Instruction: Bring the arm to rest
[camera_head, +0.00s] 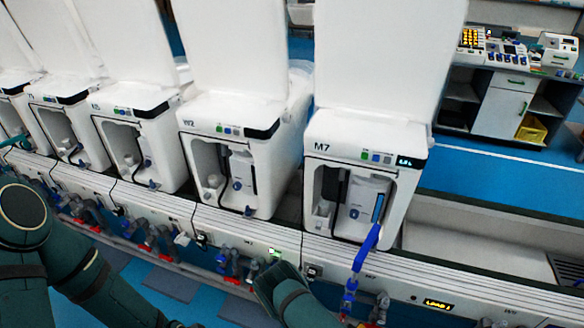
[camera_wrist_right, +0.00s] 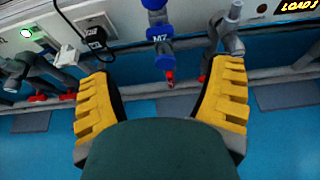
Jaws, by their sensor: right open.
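My right gripper (camera_wrist_right: 160,100) is open in the right wrist view, with its two yellow ribbed fingers spread apart and nothing held between them. In the head view my right arm (camera_head: 292,298) comes in at the bottom centre, below the front rail and left of the blue hose (camera_head: 362,258) at station M7. The right fingertips are not clear there. My left arm (camera_head: 70,262) is at the lower left, and its gripper does not show clearly.
Pipes and red-handled valves (camera_head: 232,264) line the front below the rail (camera_head: 440,290). An empty bay lies right of M7. A cabinet (camera_head: 503,105) stands at the back right.

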